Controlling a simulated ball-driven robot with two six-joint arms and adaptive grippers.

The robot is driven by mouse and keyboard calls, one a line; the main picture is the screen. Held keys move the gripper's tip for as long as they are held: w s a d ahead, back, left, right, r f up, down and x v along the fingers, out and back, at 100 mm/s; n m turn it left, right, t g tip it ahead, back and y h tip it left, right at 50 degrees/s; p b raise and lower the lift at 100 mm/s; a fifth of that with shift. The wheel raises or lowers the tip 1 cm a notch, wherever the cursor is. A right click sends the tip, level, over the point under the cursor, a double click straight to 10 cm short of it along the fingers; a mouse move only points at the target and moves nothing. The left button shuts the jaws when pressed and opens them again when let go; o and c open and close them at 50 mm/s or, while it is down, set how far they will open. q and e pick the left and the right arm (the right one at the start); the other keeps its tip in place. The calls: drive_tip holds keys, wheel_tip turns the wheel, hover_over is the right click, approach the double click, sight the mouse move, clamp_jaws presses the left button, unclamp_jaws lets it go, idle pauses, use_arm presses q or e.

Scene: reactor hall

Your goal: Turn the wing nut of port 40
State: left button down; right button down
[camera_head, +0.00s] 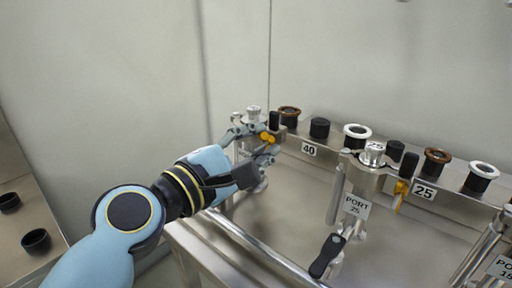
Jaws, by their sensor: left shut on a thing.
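The yellow-orange wing nut (267,137) of port 40 shows at the far left end of the steel bench, left of the white label "40" (309,149). My left gripper (268,143) reaches in from the left and is shut on this wing nut. Its fingers lie around the nut and hide part of it. The steel port fitting (254,113) behind the fingers is partly covered by my gripper. My right gripper is not in view.
Port 25, with its steel fitting (373,153), yellow wing nut (400,194) and black-handled lever (327,256), stands to the right. Several black, brown and white-rimmed caps (356,134) line the rail. Two black cups (36,241) sit on a side surface at the left.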

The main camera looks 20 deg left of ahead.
use_arm(q)
drive_tip(key=shift+s+d+f+m, duration=0.15)
drive_tip(key=shift+s+f+m, duration=0.05)
drive_tip(key=shift+f+m, duration=0.6)
drive_tip(key=shift+r, duration=0.1)
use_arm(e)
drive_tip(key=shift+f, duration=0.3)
use_arm(q)
drive_tip(key=c, duration=0.9)
unclamp_jaws()
drive_tip(key=shift+c, duration=0.2)
drive_tip(key=shift+o, duration=1)
drive_tip(key=shift+w+r, duration=0.1)
drive_tip(key=shift+r, duration=0.15)
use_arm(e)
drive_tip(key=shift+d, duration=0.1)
use_arm(q)
drive_tip(key=v, duration=1.2)
drive_tip(key=shift+r, duration=0.1)
